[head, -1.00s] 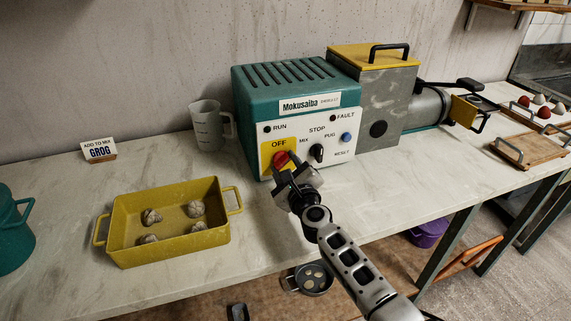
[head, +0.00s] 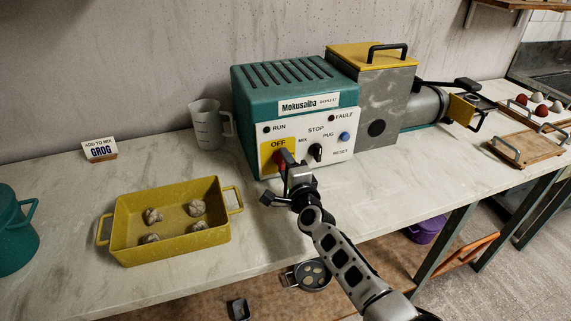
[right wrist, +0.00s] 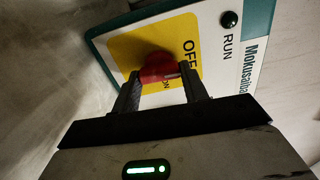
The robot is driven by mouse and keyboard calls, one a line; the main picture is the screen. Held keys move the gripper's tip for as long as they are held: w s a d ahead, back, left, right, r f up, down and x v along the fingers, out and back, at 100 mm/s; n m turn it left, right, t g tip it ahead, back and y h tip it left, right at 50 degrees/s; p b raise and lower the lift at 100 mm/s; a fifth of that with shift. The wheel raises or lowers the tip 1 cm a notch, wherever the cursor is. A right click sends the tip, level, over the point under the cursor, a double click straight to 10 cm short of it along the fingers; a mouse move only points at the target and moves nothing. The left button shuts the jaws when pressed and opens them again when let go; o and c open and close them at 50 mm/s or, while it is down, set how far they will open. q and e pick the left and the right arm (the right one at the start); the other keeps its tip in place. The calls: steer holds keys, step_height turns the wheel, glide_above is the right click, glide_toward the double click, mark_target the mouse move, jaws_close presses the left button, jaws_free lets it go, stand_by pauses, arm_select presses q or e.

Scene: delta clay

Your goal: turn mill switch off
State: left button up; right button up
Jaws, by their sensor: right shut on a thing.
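The mill switch is a red rotary knob (head: 278,160) on a yellow plate marked OFF (head: 279,145), at the left of the mill's white front panel. My right gripper (head: 284,161) is shut on the red knob and hides part of it in the head view. In the right wrist view the red knob (right wrist: 158,70) sits between the two dark fingertips (right wrist: 160,88), with the word OFF beside it and smaller lettering partly covered. That view is rolled, so the panel lettering runs sideways. The knob's exact setting is hard to read. My left gripper is not in view.
The teal mill (head: 290,85) also carries a black selector knob (head: 316,152) and blue button (head: 345,136) close to the right of my gripper.

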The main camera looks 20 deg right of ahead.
steer(key=shift+f+n, duration=0.1)
steer(key=shift+n, duration=0.3)
steer(key=o, duration=1)
steer(key=s, duration=1)
steer(key=s+p, duration=0.1)
steer(key=s, duration=0.5)
steer(key=shift+d, duration=0.25)
